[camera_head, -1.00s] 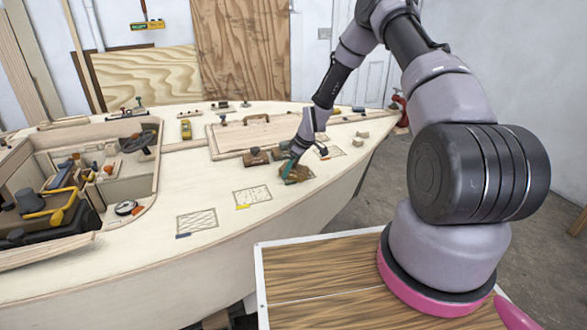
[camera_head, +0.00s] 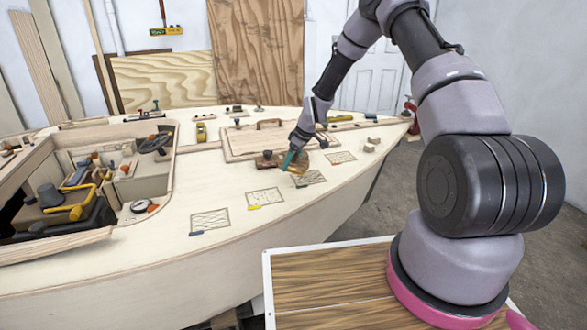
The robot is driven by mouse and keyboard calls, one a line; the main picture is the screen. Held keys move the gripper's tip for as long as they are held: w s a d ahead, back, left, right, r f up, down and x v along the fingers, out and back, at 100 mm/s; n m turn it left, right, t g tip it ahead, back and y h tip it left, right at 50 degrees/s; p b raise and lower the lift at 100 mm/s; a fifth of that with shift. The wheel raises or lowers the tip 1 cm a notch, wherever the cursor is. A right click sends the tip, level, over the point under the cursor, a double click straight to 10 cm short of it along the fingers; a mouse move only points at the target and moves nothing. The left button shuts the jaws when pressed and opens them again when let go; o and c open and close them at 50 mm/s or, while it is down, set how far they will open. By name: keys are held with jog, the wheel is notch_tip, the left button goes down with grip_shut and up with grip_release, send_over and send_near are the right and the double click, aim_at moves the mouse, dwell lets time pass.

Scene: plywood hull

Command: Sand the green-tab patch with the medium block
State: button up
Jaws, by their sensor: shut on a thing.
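My gripper (camera_head: 290,160), with teal fingers, is shut on a brown sanding block (camera_head: 298,166). The block is at or just above the deck, behind a patch outlined on the deck (camera_head: 312,178). The block's grit marking is too small to read. That patch has hatching, and its tab colour is unclear. Nearer patches are one with a yellow tab (camera_head: 265,198) and one with a blue tab (camera_head: 210,221). A farther patch (camera_head: 341,157) lies to the right. I cannot tell which patch has the green tab.
Another dark reddish-brown block (camera_head: 267,160) sits left of the held one, close by the hatch (camera_head: 240,143). The open cockpit (camera_head: 90,180) is at left. Small wooden pieces (camera_head: 371,145) lie toward the bow. The deck around the nearer patches is clear.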

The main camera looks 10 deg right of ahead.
jog(key=shift+r, duration=1.35)
